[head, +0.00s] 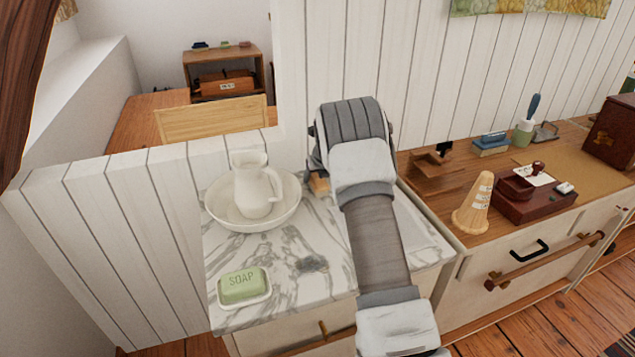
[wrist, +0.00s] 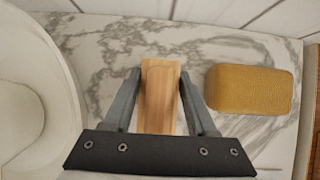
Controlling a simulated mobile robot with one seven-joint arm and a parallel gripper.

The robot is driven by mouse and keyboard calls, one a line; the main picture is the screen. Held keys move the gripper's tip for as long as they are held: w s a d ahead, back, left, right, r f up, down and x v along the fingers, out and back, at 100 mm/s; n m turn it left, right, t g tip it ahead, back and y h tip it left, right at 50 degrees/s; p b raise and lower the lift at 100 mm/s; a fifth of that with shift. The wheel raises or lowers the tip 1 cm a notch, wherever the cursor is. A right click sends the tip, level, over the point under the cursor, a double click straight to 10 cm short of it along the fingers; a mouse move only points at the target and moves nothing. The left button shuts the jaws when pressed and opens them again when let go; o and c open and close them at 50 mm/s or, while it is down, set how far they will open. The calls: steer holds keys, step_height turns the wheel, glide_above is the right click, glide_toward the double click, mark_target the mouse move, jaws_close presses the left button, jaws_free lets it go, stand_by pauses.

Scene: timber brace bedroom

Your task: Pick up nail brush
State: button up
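The nail brush, seen as a pale wooden block (wrist: 160,92), lies on the marble top in the wrist view. My gripper (wrist: 160,74) is over it, with one finger on each side. The fingertips are at or very near its long sides; whether they press on it I cannot tell. The brush's near end is hidden by the gripper's dark body, and no bristles show. In the head view a small part of the wooden block (head: 319,184) shows beside my gripper, and my arm hides the rest.
A yellow sponge-like block (wrist: 252,89) lies close to the right of the brush. A white basin (head: 222,216) with a pitcher (head: 252,192) stands to the left. Green soap (head: 243,285) sits on a dish at the front of the marble top (head: 295,305). A wall is behind.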

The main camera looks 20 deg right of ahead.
steer(key=c, duration=0.7)
jaws_close()
steer(key=shift+r, duration=0.45)
step_height(320, 180, up, 4)
steer(key=shift+f+p, duration=0.1)
steer(key=shift+p, duration=0.55)
steer(key=s+d+r, duration=0.5)
steer(key=d+r, duration=0.1)
steer(key=d, duration=0.4)
steer(key=shift+s+d+r+p, duration=0.15)
steer(key=shift+s+r+p, duration=0.1)
steer(key=shift+p, duration=0.2)
steer(key=shift+f, duration=0.1)
